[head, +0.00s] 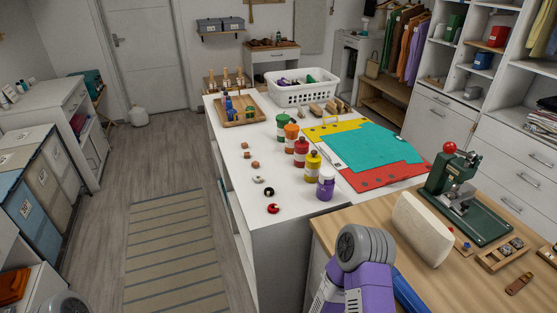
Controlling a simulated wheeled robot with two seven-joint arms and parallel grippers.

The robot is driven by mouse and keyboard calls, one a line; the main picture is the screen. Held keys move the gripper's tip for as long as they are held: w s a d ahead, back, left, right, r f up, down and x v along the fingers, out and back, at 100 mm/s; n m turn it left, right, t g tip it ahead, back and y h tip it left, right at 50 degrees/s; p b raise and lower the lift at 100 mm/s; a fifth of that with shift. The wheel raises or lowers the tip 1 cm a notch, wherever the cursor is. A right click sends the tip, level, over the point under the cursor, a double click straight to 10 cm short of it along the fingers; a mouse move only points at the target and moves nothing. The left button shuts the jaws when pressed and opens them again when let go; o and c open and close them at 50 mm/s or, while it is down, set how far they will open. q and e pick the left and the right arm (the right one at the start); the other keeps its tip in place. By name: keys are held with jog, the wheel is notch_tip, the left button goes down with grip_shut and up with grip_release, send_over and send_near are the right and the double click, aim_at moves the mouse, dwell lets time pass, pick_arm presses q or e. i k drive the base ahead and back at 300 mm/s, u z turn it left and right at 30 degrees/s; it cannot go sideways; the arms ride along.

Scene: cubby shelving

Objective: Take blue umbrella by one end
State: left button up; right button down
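A long blue object (411,295) lies at the bottom edge, on or over the front of the wooden worktop. It may be the blue umbrella, but only part of it shows. My purple and grey arm part covers its left side, and the frame's edge cuts it off. I cannot make out a handle or tip. No other umbrella is clearly visible. Neither of my grippers shows. A grey rounded part of mine is at the bottom left.
The wooden worktop (345,211) holds a green press (468,195), a cream block (422,229) and small wooden trays. The white island (225,165) behind carries several paint bottles, a teal sheet (370,150) and a white basket (303,92). The floor at left is open, with a striped rug (170,250).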

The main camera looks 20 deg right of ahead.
aim_at(404, 294)
jog(key=k, duration=0.5)
jog(key=u, duration=1.3)
jog(key=i, duration=0.5)
jog(key=z, duration=3.2)
jog(key=k, duration=0.6)
jog(key=u, duration=0.7)
jog(key=i, duration=1)
jog(key=z, duration=0.05)
